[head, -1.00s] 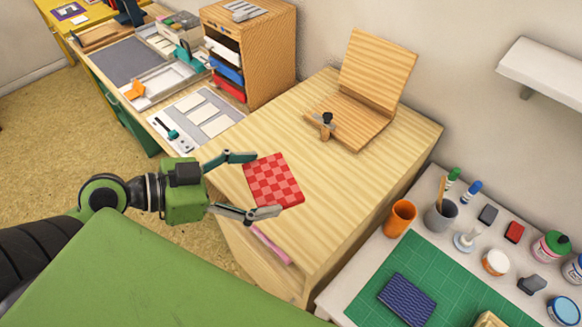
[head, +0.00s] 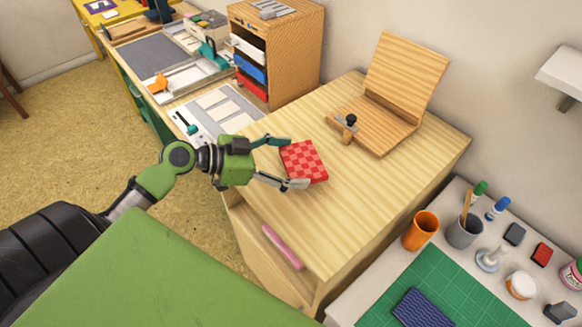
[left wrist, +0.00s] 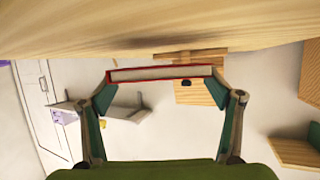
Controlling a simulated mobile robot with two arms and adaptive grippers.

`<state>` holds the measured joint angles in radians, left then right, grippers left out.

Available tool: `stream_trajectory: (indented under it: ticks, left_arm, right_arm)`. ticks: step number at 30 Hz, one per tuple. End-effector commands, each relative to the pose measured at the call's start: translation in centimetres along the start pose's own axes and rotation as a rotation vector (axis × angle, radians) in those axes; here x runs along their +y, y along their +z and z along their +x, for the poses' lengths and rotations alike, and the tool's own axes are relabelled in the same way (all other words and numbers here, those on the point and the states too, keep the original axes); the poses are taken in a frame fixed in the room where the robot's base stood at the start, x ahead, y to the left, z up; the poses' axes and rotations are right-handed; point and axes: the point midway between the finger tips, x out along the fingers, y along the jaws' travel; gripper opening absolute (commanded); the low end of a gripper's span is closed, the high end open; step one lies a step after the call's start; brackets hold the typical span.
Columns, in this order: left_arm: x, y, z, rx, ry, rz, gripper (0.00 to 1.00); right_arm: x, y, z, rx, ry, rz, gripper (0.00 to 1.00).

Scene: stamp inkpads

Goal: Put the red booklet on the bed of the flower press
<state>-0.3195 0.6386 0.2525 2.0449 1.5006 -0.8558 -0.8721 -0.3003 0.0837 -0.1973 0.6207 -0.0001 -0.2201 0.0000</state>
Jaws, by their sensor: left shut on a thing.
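The red checkered booklet (head: 306,162) is held at its two sides between the fingers of my left gripper (head: 292,163). It is over the front-left part of the wooden cabinet top. In the left wrist view the booklet (left wrist: 160,73) shows edge-on, red covers around pale pages, with a fingertip at each end. The wooden flower press (head: 372,128) stands open toward the back of the same top, its lid (head: 408,72) tilted up and its black knob at the front left. Its bed is bare, and the booklet is apart from it. My right gripper is not in view.
The cabinet top (head: 330,225) is clear between booklet and press. A wooden drawer unit (head: 295,50) stands at the back left. A lower table at right holds an orange cup (head: 420,231), a green mat (head: 455,285) and stamp supplies. A wall shelf (head: 565,72) is at upper right.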

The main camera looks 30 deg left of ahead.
Motion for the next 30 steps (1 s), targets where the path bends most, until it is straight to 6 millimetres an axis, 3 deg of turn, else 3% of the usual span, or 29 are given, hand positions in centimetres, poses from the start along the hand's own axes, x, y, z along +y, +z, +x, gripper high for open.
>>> stream_trajectory:
  ticks: [6,18,19,20,30]
  left_arm:
    - [0.1,2.4,0.9,0.000,-0.001,-0.005,0.60]
    - [0.1,3.1,1.2,0.000,-0.001,-0.001,0.60]
    - [0.1,3.0,1.1,-0.001,-0.001,-0.001,0.91]
    - [0.1,2.9,1.1,-0.001,-0.001,-0.001,0.98]
    - [0.1,2.9,1.1,-0.001,-0.001,-0.002,0.99]
  right_arm:
    - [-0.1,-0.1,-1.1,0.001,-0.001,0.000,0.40]
    - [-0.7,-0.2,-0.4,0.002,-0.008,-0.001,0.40]
    - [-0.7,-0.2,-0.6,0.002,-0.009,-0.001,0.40]
    - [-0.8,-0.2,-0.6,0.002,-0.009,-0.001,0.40]
    - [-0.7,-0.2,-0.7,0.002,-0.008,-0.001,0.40]
